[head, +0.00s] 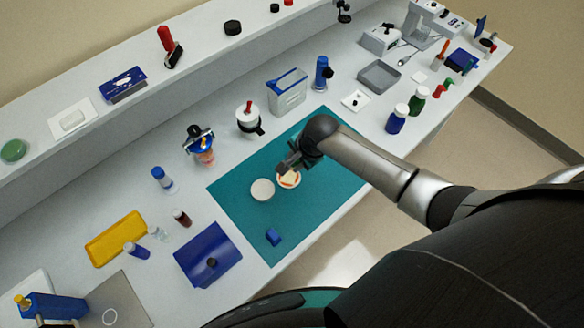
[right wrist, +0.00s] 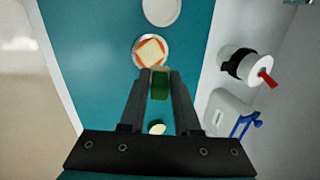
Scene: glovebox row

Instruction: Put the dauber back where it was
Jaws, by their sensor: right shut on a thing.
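My right gripper (head: 287,166) hangs over the teal mat (head: 235,215), just above a small round dish (head: 297,182) holding a pale square pad with orange-red edges. In the right wrist view the gripper (right wrist: 160,88) is shut on a small dark green piece (right wrist: 160,87), which looks like the dauber. A cream and green round end (right wrist: 156,127) shows between the fingers; I cannot tell if it is part of the same piece. The dish (right wrist: 151,51) lies just beyond the fingertips, apart or touching I cannot tell. A white round lid or dish (head: 262,190) lies beside it. My left gripper is not in view.
A blue block (head: 273,237) lies on the mat's near part. Behind the mat stand a white pot with a red handle (head: 248,121) and a grey-white container with blue clips (head: 287,95). A blue box (head: 205,250) and small bottles are left; a white tile (head: 355,101) is right.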

